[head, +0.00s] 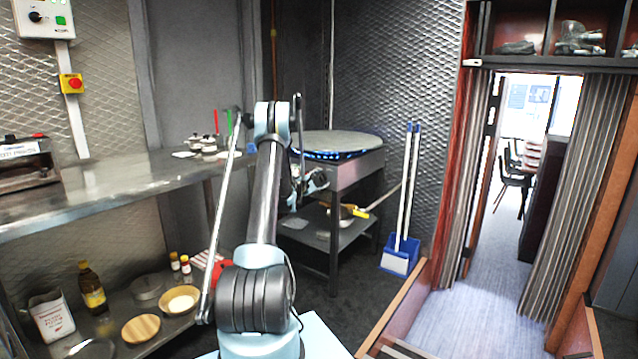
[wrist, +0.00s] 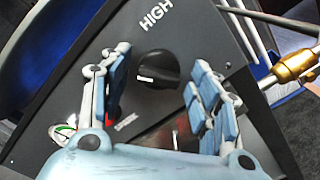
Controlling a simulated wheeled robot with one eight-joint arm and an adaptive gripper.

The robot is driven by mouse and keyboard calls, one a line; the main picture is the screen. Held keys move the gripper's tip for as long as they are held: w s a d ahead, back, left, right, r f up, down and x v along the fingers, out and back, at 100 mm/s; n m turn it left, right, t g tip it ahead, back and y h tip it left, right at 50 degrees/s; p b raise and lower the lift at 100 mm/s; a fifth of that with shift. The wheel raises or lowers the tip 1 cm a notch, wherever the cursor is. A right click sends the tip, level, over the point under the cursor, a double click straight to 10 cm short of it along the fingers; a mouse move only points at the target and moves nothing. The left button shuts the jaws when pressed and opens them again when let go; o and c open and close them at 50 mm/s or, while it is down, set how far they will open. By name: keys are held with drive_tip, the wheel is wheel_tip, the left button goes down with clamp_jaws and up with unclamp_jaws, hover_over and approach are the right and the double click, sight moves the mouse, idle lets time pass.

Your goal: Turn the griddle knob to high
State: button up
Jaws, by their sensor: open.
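The black round griddle knob (wrist: 158,70) sits on a dark panel (wrist: 215,40) in the wrist view. A short white mark shows on its lower left part, and the white word HIGH (wrist: 157,18) is printed above it. My gripper (wrist: 159,58) is open, with one finger on each side of the knob and visible gaps on both sides. In the head view my gripper (head: 318,181) is at the near left side of the griddle stand (head: 352,172). The round griddle (head: 340,140) lies on top, with blue flames along its edge. The knob is hidden in the head view.
A steel counter (head: 110,185) runs along the left. Beside the stand are a blue dustpan (head: 399,259) and a yellow-handled tool (head: 355,212) on its lower shelf.

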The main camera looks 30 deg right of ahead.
drive_tip(key=shift+c, duration=0.6)
drive_tip(key=c, duration=0.9)
drive_tip(key=shift+m, duration=0.3)
drive_tip(key=m, duration=0.6)
drive_tip(key=shift+s, duration=0.1)
drive_tip(key=m, duration=0.3)
drive_tip(key=shift+m, duration=2.2)
